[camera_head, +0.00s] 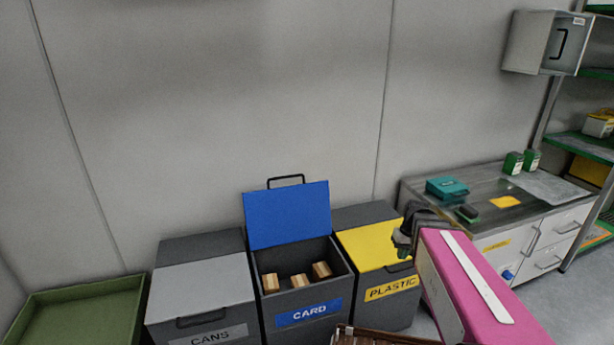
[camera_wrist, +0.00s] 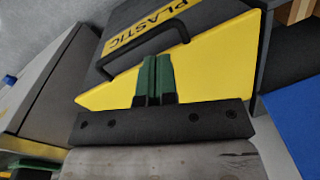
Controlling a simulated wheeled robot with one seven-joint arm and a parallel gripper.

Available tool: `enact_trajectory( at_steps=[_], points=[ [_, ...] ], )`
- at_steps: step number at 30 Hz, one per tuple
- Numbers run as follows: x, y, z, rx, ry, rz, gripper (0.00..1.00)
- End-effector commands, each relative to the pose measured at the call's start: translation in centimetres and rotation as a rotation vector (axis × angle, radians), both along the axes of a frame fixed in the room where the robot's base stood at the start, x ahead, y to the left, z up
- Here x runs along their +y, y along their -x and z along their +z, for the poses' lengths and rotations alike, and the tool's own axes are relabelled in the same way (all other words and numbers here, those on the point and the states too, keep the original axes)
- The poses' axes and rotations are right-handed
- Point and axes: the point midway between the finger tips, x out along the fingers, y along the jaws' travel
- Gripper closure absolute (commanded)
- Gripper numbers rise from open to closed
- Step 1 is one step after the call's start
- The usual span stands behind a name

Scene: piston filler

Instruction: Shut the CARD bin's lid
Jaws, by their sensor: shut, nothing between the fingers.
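The CARD bin (camera_head: 334,289) stands between two other bins, with its blue lid (camera_head: 287,214) raised upright against the wall side and a dark handle (camera_head: 286,178) at the lid's top edge. Several small cardboard boxes (camera_head: 297,281) lie inside. In the wrist view the blue lid (camera_wrist: 298,115) shows at the right edge. My gripper (camera_head: 401,250) is above the yellow PLASTIC lid (camera_head: 366,247), to the right of the CARD bin. Its green fingers (camera_wrist: 154,80) are together and empty, over the yellow lid in the wrist view.
The CANS bin (camera_head: 202,285) with a grey lid is at the left, beside a green tray (camera_head: 75,312). The PLASTIC bin's lid is down. A counter (camera_head: 480,205) with drawers stands at the right. A brown object (camera_head: 375,337) shows at the bottom edge.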

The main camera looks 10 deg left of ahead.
Motion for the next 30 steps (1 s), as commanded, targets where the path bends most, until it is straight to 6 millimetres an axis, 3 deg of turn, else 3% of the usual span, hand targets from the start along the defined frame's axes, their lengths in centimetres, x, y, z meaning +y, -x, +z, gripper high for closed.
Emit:
enact_trajectory(
  at_steps=[1, 5, 8, 12, 16, 18, 22, 26, 30],
  points=[
    [1.2, -1.9, 0.4, 0.006, -0.019, 0.045, 1.00],
    [4.8, -5.6, 2.1, 0.022, -0.085, 0.189, 1.00],
    [8.8, -9.3, 4.2, 0.035, -0.156, 0.343, 1.00],
    [16.5, -15.2, 9.3, 0.046, -0.298, 0.638, 1.00],
    [24.0, -19.3, 15.2, 0.042, -0.441, 0.925, 1.00],
    [27.4, -20.8, 18.2, 0.035, -0.511, 1.062, 1.00],
    [32.1, -22.2, 22.7, 0.020, -0.612, 1.255, 1.00],
    [34.3, -22.6, 25.0, 0.008, -0.667, 1.354, 1.00],
    [34.8, -22.2, 25.2, 0.006, -0.682, 1.379, 1.00]
  ],
)
